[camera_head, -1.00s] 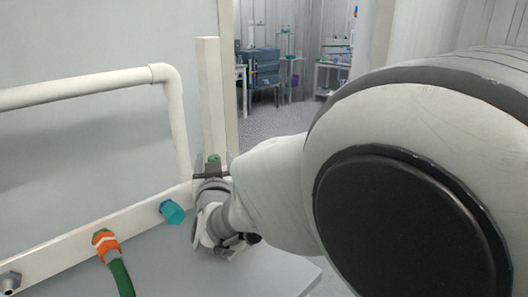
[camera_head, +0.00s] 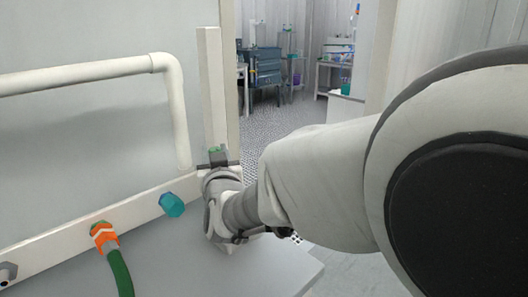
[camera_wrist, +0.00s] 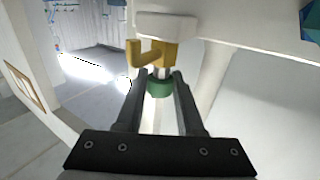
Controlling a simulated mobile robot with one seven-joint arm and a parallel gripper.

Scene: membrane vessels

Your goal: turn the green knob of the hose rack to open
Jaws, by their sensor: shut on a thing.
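The green knob (camera_wrist: 158,88) sits between the two dark fingers of my gripper (camera_wrist: 160,79) in the wrist view. My gripper is shut on it. A brass fitting (camera_wrist: 163,52) joins the knob to a white part of the rack. In the head view only a bit of the green knob (camera_head: 217,150) shows above my gripper (camera_head: 218,163), at the right end of the hose rack's white rail (camera_head: 70,227). My wrist hides the rest of the knob there.
A teal cap (camera_head: 172,204) and an orange connector (camera_head: 104,238) with a green hose (camera_head: 121,274) stick out of the rail left of my gripper. A white pipe (camera_head: 176,115) bends down behind. A grey surface (camera_head: 190,270) lies below.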

